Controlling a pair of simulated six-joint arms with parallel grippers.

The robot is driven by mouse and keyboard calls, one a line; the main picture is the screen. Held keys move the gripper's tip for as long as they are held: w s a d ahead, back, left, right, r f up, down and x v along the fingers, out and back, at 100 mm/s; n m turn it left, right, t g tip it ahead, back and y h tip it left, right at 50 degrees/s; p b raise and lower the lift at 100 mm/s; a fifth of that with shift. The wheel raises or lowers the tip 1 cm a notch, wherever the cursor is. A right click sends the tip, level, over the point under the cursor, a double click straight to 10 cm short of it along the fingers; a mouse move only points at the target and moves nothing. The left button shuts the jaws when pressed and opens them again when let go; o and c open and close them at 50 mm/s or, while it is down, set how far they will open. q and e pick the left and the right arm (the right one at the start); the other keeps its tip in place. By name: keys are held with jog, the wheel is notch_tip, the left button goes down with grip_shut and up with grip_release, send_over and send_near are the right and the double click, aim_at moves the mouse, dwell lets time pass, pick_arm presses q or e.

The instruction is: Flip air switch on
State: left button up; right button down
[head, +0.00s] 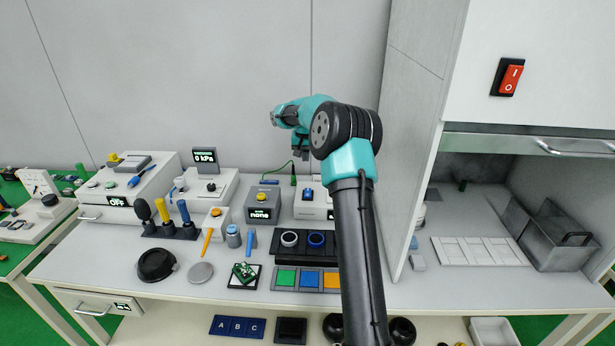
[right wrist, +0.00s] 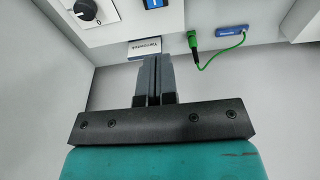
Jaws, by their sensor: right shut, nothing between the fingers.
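A red rocker switch (head: 508,78) in a black frame, marked I and O, is on the white cabinet front at upper right. I cannot tell which one is the air switch. My right gripper (head: 301,154) is above and behind that white box, away from the red switch. In the right wrist view its two fingers (right wrist: 152,58) are together with nothing between them. My left gripper is not in view.
A black dial (right wrist: 86,9) marked 0 is beside the blue part. A green cable plug (right wrist: 193,40) stands near the fingers. A display (head: 204,156) reads 0 kPa. Several devices and coloured tiles crowd the bench (head: 110,282). A cabinet side wall (head: 408,140) stands right of my arm.

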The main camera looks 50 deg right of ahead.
aim_at(308, 193)
jog(key=shift+f, duration=0.15)
jog(key=f, duration=0.4)
jog(key=d+f, duration=0.1)
jog(key=f, duration=0.4)
jog(key=w+f, duration=0.1)
jog(key=f, duration=0.3)
jog(key=shift+w+d+f, duration=0.1)
jog(key=shift+d+f, duration=0.2)
jog(key=shift+d, duration=0.1)
